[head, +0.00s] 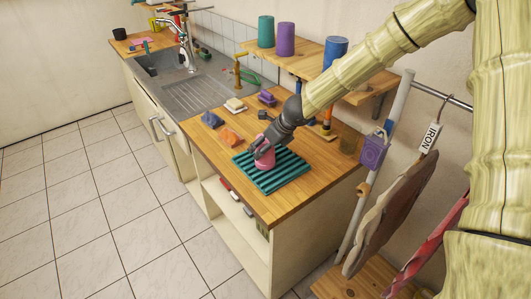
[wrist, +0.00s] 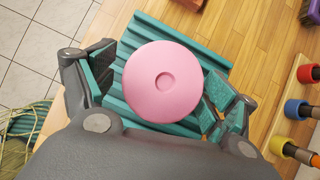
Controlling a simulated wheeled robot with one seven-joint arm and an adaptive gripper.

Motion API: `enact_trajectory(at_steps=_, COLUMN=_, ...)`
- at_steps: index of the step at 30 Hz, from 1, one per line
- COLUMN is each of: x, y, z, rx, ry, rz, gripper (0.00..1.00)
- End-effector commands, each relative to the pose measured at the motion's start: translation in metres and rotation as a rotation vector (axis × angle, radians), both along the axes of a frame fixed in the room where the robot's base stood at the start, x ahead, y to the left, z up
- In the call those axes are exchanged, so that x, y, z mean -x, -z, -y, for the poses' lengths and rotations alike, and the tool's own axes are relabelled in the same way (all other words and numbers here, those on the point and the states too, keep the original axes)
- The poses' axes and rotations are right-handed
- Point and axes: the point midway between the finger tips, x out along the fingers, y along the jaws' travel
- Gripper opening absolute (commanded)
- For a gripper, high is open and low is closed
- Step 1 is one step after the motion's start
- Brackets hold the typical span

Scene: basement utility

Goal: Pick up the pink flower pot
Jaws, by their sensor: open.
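The pink flower pot (head: 267,157) stands on a teal ridged mat (head: 283,181) on the wooden counter. In the wrist view the pot (wrist: 163,81) shows as a round pink shape with a small dimple in the middle. My gripper (wrist: 162,95) is open, with one finger to the left of the pot and the other to its lower right. A gap shows on the left side; on the right the finger is close to the pot, and I cannot tell whether it touches. In the head view my gripper (head: 262,150) hides part of the pot.
A shelf (head: 300,55) with canisters hangs above. The counter's front left is bare.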

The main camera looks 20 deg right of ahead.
Motion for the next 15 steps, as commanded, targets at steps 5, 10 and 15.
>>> enact_trajectory(at_steps=5, x=0.0001, y=-0.0003, z=0.0, rx=0.0, ry=0.0, rz=0.0, gripper=0.73)
enact_trajectory(at_steps=10, x=0.0001, y=-0.0003, z=0.0, rx=0.0, ry=0.0, rz=0.0, gripper=0.42)
enact_trajectory(at_steps=15, x=0.0001, y=-0.0006, z=-0.0001, rx=0.0, ry=0.0, rz=0.0, gripper=0.35)
